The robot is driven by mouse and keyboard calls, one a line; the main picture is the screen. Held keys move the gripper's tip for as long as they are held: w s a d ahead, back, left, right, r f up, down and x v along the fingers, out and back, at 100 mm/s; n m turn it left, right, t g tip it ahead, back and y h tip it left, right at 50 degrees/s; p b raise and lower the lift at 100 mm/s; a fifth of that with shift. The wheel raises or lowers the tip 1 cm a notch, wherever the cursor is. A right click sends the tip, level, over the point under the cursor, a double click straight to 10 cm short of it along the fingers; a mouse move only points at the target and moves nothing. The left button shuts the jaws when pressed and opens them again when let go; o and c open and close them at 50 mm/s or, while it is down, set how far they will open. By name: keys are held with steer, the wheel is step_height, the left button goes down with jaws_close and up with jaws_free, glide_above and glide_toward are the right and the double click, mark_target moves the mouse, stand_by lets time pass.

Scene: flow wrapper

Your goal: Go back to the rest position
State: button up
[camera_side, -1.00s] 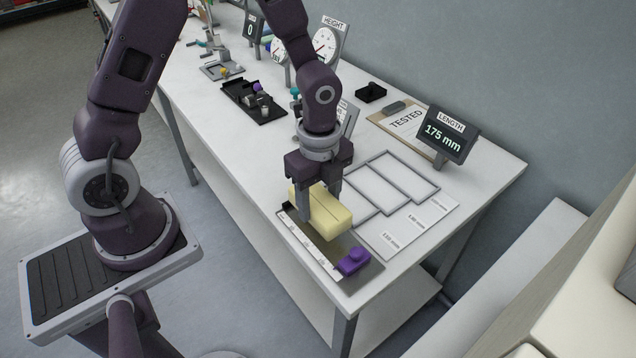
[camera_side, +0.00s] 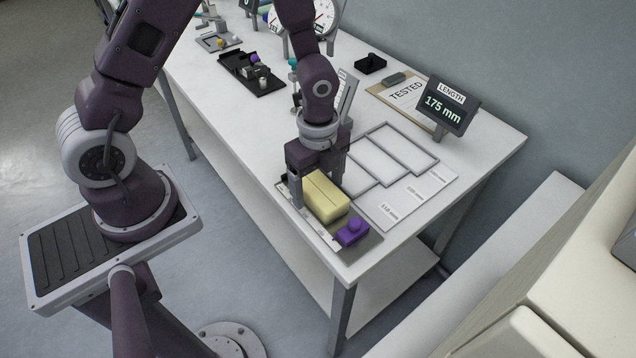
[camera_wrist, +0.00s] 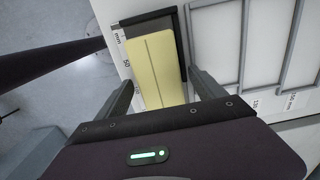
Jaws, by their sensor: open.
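My gripper (camera_side: 316,186) is open low over the measuring board at the front of the bench. A yellow block (camera_side: 325,197) lies on that board (camera_side: 367,247), against the purple slider (camera_side: 351,232). In the wrist view the yellow block (camera_wrist: 157,68) lies ahead of and between my two spread fingers (camera_wrist: 163,92), with a gap on the right side. Contact on the left side is hard to tell. The length display (camera_side: 446,106) reads 175 mm.
Right of the board is a sheet with grey rectangular frames (camera_side: 401,147) and size labels. Behind are a TESTED clipboard (camera_side: 404,91), a small black tray (camera_side: 370,63), a black fixture (camera_side: 252,73) and dial gauges (camera_side: 322,17). A cream machine (camera_side: 570,270) stands at the right.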

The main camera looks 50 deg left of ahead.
steer(key=shift+n+t, duration=0.3)
steer(key=shift+n, duration=0.3)
steer(key=r, duration=0.9)
steer(key=shift+s+a+r, duration=0.1)
steer(key=shift+a+r, duration=0.1)
steer(key=shift+a, duration=0.1)
steer(key=s+a+r+n+t, duration=0.1)
steer(key=s+r+n+t, duration=0.4)
steer(key=s+r+n, duration=1)
step_height(320, 180, up, 2)
steer(key=shift+a+r+n, duration=0.25)
steer(key=shift+a+n, duration=0.15)
steer(key=shift+n, duration=0.5)
